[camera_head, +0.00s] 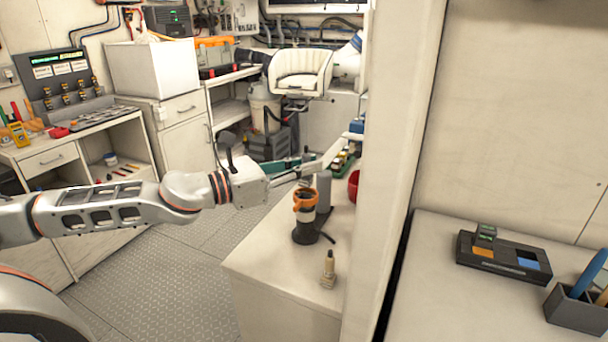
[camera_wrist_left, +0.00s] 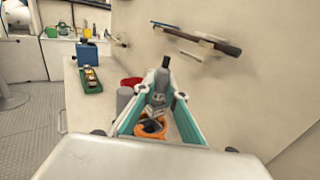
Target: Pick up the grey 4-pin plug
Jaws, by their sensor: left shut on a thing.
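My left gripper (camera_head: 325,160) reaches in from the left over the white counter (camera_head: 275,262). In the left wrist view its teal fingers (camera_wrist_left: 160,82) are closed around a grey piece, which looks like the grey 4-pin plug (camera_wrist_left: 157,98). The plug sits between the fingers, above the counter things seen behind it. Its pins cannot be made out. In the head view the plug is too small or hidden at the fingertips to tell. My right gripper is in neither view.
Below the gripper stand a dark holder with an orange ring (camera_head: 305,200), a grey cylinder (camera_head: 322,188) and a red bowl (camera_head: 354,186). A small bottle (camera_head: 328,270) is nearer. A green tray (camera_wrist_left: 91,88) and blue object (camera_wrist_left: 87,54) lie farther along. A wall panel (camera_head: 395,150) borders the counter.

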